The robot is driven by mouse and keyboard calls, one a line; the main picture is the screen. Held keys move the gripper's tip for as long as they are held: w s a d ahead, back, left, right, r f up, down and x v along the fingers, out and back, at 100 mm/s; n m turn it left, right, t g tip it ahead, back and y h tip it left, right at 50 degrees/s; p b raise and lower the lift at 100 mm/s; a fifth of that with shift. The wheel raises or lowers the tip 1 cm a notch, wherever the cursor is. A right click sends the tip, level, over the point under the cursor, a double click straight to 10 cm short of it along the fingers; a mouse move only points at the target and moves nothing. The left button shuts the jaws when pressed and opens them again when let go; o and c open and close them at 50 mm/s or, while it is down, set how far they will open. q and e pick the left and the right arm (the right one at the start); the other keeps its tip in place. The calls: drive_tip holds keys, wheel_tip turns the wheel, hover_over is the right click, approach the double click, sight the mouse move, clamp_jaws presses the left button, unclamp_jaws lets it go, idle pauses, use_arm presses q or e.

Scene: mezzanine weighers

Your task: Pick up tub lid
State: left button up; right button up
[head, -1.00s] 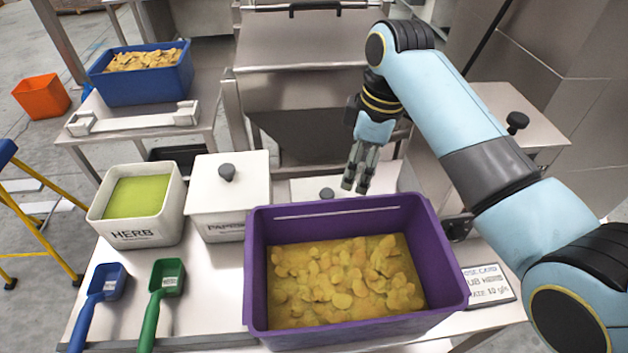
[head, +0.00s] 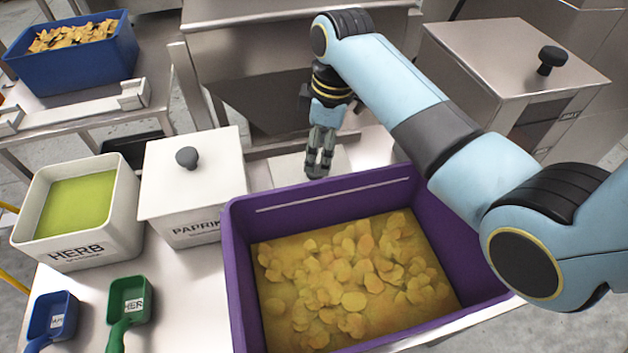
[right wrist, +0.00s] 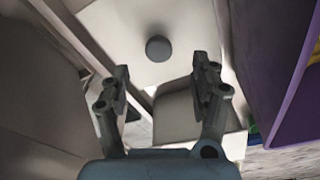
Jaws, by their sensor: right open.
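A flat white lid (head: 352,163) lies behind the purple crate, mostly hidden by the crate wall and my right gripper. In the right wrist view a white lid with a round dark knob (right wrist: 158,48) shows beyond the fingers. My right gripper (head: 318,170) is open and empty and points down over the lid area. Its two fingers (right wrist: 162,78) are spread, with the knob between and beyond them, apart from it. A white paprika tub (head: 195,185) to the left has its own white lid with a grey knob on. My left gripper is not in view.
The purple crate (head: 239,275) of yellow chips stands just in front of my right gripper. An open herb tub (head: 100,243), a blue scoop (head: 52,315) and a green scoop (head: 128,300) are at left. A steel box with a black knob (head: 510,70) stands at right.

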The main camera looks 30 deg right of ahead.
sight(315, 171)
drive_tip(key=f, duration=0.7)
drive_tip(key=shift+w+a, duration=0.35)
drive_tip(key=shift+c, duration=0.5)
clamp_jaws()
drive_tip(key=shift+r, duration=0.15)
